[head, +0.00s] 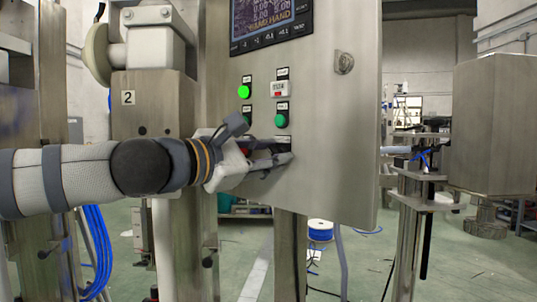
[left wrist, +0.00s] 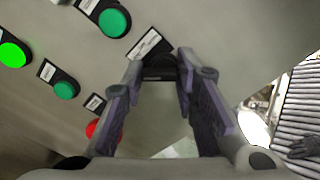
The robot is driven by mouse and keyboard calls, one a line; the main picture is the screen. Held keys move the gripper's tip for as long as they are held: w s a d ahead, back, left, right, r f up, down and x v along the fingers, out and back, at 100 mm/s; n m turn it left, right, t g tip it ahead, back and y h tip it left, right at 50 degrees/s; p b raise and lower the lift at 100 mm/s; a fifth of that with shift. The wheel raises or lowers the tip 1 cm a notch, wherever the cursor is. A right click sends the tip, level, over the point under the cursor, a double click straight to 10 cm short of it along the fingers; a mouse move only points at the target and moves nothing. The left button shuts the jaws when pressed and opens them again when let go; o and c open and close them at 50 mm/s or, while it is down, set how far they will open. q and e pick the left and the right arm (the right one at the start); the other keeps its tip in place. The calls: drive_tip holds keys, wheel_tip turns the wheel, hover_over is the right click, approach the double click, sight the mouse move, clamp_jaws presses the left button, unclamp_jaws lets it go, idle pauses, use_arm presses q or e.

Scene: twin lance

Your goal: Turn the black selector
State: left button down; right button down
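The black selector (left wrist: 160,68) is on the steel panel (head: 330,120), under a white label in the left wrist view. My left gripper (head: 262,146) is at the lower part of the panel's front in the head view. In the left wrist view its two fingers (left wrist: 160,75) are spread, one on each side of the selector. The right-hand finger looks very close to the selector; I cannot tell whether either finger touches it. The selector is mostly hidden by the gripper in the head view. My right gripper is in neither view.
A lit green button (head: 244,91) and a darker green button (head: 281,121) are above the gripper. A red button (left wrist: 104,130) shows beside the left-hand finger. A display (head: 271,20) is higher up. A metal housing marked 2 (head: 150,105) stands left of the panel.

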use_arm(q)
drive_tip(key=m, duration=0.3)
drive_tip(key=shift+r+m+p, duration=0.15)
drive_tip(key=shift+m+p, duration=0.2)
drive_tip(key=shift+m, duration=0.05)
drive_tip(key=shift+s+d+m, duration=0.1)
drive_tip(key=shift+m, duration=2.4)
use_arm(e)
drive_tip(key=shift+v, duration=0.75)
use_arm(q)
drive_tip(key=shift+p, duration=0.3)
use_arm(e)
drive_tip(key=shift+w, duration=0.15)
use_arm(q)
drive_tip(key=c, duration=1.2)
unclamp_jaws()
drive_tip(key=shift+c, duration=0.2)
